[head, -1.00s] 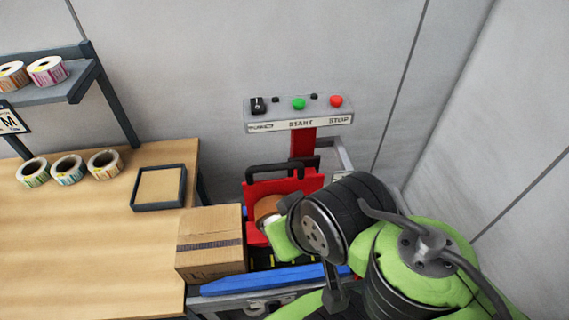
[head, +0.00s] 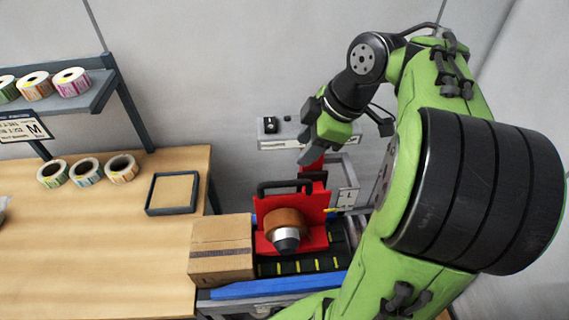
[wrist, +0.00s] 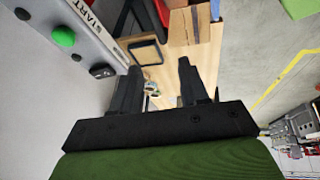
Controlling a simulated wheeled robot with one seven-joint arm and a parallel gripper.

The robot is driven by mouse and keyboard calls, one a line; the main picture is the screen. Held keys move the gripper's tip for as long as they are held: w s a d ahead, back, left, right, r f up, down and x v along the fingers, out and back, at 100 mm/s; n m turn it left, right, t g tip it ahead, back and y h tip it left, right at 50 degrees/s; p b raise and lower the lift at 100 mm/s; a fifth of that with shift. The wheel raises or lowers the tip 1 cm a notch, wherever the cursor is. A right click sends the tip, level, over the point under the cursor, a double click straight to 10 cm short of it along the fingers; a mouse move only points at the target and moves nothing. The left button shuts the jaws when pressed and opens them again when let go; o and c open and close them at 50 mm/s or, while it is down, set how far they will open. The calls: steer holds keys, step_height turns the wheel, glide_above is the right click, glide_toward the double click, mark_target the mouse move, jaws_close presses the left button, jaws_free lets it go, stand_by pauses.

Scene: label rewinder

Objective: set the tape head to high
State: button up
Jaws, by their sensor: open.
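The tape head (head: 319,208) is a red block with a black handle on top and a brown tape roll (head: 285,222) on its front. It stands over the dark conveyor, at the foot of a red column. A white plate marked L (head: 347,199) is beside it on the right, with a small yellow mark near it. My gripper (head: 306,140) is open and empty, above the tape head and in front of the control panel (head: 275,143), hiding much of the panel. In the wrist view, both fingers of my gripper (wrist: 158,85) are apart with nothing between them.
The panel's black selector knob (head: 270,125) shows; its green button (wrist: 63,36) shows in the wrist view. A cardboard box (head: 222,250) sits left of the tape head. The wooden bench (head: 100,240) holds label rolls and a dark-framed tray (head: 172,193). A blue rail (head: 280,287) runs in front.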

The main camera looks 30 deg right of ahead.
steer(key=d+n, duration=0.1)
steer(key=d, duration=0.2)
steer(key=b, duration=0.5)
glide_toward(285, 182)
steer(key=shift+n, duration=0.4)
steer(key=x, duration=0.7)
steer(key=shift+a+f, duration=0.1)
steer(key=shift+f, duration=0.1)
steer(key=shift+w+a+f, duration=0.1)
steer(key=shift+w+f, duration=0.15)
steer(key=shift+f, duration=0.2)
jaws_close()
